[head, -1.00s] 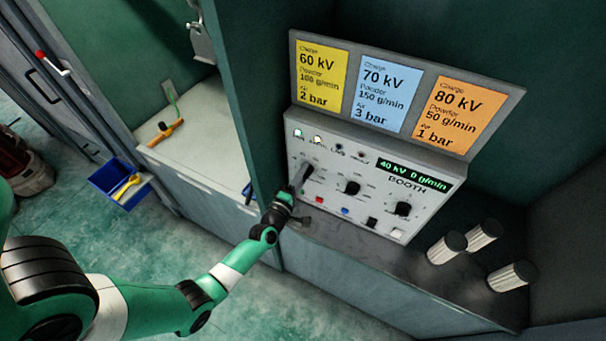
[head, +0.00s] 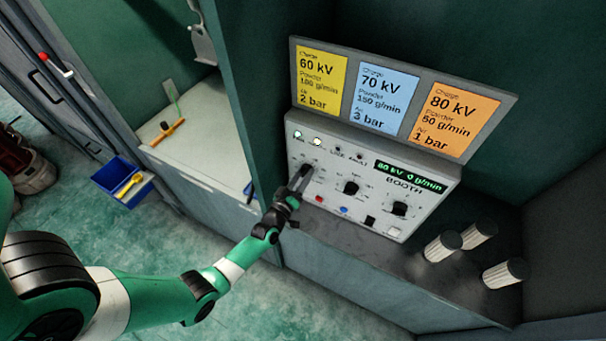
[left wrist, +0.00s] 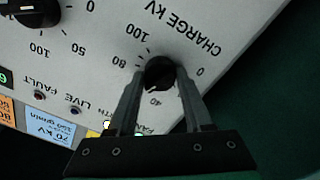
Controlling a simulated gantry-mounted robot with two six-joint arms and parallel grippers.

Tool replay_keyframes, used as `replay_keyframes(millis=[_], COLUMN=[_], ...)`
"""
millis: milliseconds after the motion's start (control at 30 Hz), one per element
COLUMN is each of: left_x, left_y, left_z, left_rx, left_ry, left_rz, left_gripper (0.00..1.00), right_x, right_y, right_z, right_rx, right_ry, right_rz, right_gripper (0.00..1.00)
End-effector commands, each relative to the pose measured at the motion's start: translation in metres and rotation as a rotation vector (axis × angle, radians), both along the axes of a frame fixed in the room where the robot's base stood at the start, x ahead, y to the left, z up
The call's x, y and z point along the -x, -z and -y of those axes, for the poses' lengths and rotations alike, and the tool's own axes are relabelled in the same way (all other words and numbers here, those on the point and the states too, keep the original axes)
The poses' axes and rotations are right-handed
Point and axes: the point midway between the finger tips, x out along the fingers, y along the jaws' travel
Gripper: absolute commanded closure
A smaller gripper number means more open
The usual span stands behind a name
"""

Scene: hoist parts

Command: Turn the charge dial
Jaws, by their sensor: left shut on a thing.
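The charge dial (left wrist: 160,70) is a black round knob under the CHARGE KV lettering in the left wrist view, on the sloping grey booth panel (head: 372,205). My left gripper (left wrist: 160,80) is shut on the dial, one finger on each side. The green display (head: 410,176) shows a kV value that looks like 60 or 80, with 0 g/min; the first digit is blurred. My right gripper is not in view.
Yellow 60 kV (head: 320,80), blue 70 kV (head: 386,97) and orange 80 kV (head: 454,117) cards hang above the panel. Two more knobs (head: 351,188) (head: 399,208) sit right of the dial.

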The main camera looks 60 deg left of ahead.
Motion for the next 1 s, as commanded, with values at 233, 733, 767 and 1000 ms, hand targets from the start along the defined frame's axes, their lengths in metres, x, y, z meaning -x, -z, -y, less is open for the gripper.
replay_keyframes(millis=[233, 733, 767, 1000], left_x=[0.000, 0.000, 0.000, 0.000], left_y=[-0.002, -0.002, -0.002, -0.001], left_z=[0.000, 0.000, 0.000, 0.000], left_rx=[-0.183, -0.528, -0.543, -0.632], left_ry=[-0.001, 0.000, 0.000, -0.001], left_rz=[-0.140, -0.404, -0.416, -0.485], left_gripper=[1.00, 1.00, 1.00, 1.00], right_x=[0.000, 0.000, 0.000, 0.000], right_y=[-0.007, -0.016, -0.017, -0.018], right_z=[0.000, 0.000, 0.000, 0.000], right_rx=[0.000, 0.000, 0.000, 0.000], right_ry=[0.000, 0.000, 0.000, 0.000], right_rz=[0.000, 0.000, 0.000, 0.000], right_gripper=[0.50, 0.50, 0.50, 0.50])
